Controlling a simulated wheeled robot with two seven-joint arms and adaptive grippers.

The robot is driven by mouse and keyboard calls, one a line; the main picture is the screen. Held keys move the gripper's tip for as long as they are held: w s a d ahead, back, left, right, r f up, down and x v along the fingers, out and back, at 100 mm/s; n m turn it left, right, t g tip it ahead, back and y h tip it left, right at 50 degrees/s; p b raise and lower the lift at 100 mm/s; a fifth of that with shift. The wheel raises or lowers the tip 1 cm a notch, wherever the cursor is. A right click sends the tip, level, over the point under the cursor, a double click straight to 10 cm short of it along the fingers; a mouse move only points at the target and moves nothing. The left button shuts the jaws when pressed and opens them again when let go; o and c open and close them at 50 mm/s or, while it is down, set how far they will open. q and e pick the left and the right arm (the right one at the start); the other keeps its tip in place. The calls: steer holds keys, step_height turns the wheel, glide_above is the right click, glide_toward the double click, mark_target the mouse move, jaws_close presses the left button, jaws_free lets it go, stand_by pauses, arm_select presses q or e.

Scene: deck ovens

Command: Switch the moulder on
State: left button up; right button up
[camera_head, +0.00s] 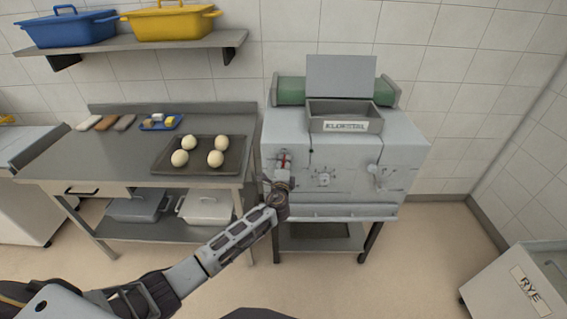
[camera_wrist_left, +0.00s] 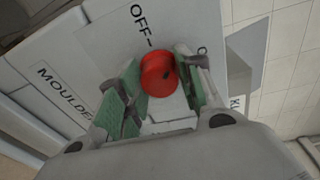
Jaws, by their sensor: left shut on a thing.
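The moulder (camera_head: 404,154) is a grey machine with a hopper on top, standing against the tiled wall right of the table. A red knob (camera_wrist_left: 158,74) on its front panel shows in the left wrist view, with "OFF" lettering just above it and a "MOULDER" label to the left. My left gripper (camera_wrist_left: 162,88) has its green-padded fingers on either side of the red knob and is shut on it. In the head view, my left gripper (camera_head: 283,172) is at the left of the machine's front and hides most of the knob. My right gripper is not in view.
A steel table (camera_head: 62,155) at left holds a dark tray (camera_head: 200,170) with several dough balls. A shelf (camera_head: 140,45) above carries blue and yellow bins. A bin labelled RYE (camera_head: 512,262) stands at lower right. Floor in front of the moulder is clear.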

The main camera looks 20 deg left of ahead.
arm_select(q)
steer(key=shift+r+m+g+y+p, duration=0.1)
steer(key=shift+m+g+y+p, duration=0.3)
steer(key=shift+m+p, duration=2.6)
steer(key=shift+m+b, duration=0.75)
steer(key=shift+m, duration=0.05)
steer(key=o, duration=1)
steer(key=shift+w, duration=0.1)
steer(key=shift+o, duration=0.2)
steer(key=shift+s+d, duration=0.15)
steer(key=shift+s, duration=0.05)
steer(key=v, duration=1.1)
steer(key=shift+s, duration=0.3)
steer(key=shift+d, duration=0.1)
